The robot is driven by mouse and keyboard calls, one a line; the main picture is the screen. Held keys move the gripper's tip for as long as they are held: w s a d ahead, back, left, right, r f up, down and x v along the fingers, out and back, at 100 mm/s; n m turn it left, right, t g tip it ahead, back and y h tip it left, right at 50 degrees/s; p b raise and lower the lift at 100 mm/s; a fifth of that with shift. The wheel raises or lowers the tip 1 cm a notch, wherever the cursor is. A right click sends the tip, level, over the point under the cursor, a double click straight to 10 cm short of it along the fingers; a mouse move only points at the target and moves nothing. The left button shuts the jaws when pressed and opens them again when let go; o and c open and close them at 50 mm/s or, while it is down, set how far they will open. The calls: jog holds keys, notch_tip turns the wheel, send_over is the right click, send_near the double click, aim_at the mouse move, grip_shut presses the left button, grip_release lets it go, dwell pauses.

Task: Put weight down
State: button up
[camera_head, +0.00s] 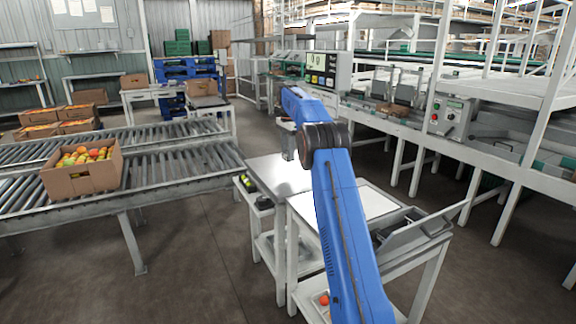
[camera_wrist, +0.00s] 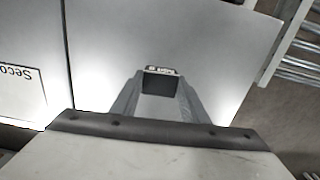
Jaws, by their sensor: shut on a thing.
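My gripper (camera_head: 289,154) hangs over the white-topped work table in the middle of the body view. In the wrist view its two grey fingers (camera_wrist: 158,92) are closed on a small dark block with a pale, marked top edge, the weight (camera_wrist: 160,71). The pale table top (camera_wrist: 200,30) lies beneath it. I cannot tell whether the weight touches the surface or is a little above it. In the body view I cannot make out the weight at the gripper.
A printed sign (camera_wrist: 20,92) lies left in the wrist view. A roller conveyor (camera_head: 190,160) with a tomato box (camera_head: 85,182) stands left of the table. A side bin (camera_head: 405,228) and a grading line (camera_head: 480,150) are to the right. The table top around the gripper looks clear.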

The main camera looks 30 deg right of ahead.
jog(key=shift+f, duration=2.7)
jog(key=o, duration=1.5)
jog(key=shift+f, duration=0.1)
jog(key=shift+c, duration=0.2)
